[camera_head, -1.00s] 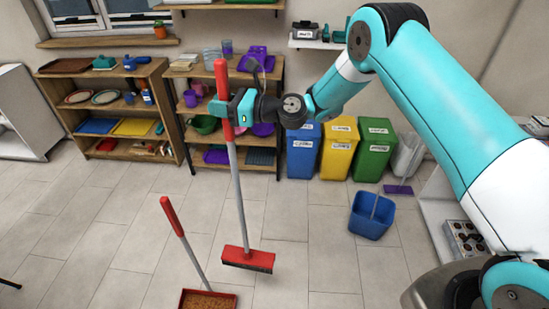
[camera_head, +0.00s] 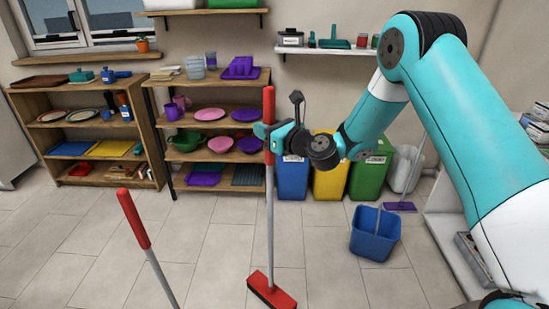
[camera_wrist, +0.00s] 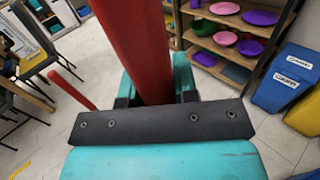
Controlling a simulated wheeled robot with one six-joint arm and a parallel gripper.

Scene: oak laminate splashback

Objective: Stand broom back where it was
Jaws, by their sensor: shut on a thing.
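The broom (camera_head: 269,215) has a red grip, a grey shaft and a red head (camera_head: 271,291) with dark bristles. It stands nearly upright, its head at or just above the tiled floor; I cannot tell if it touches. My gripper (camera_head: 268,138) is shut around the red upper grip. In the wrist view the red grip (camera_wrist: 137,45) rises between the jaws of my gripper (camera_wrist: 155,95). The broom's head is hidden in the wrist view.
A second red-handled tool (camera_head: 134,218) stands at the front left. Shelves (camera_head: 160,115) line the back wall. Blue, yellow and green bins (camera_head: 368,178) stand behind my gripper. A blue bucket (camera_head: 375,236) and a purple-headed mop (camera_head: 400,206) are to the right. Floor between is clear.

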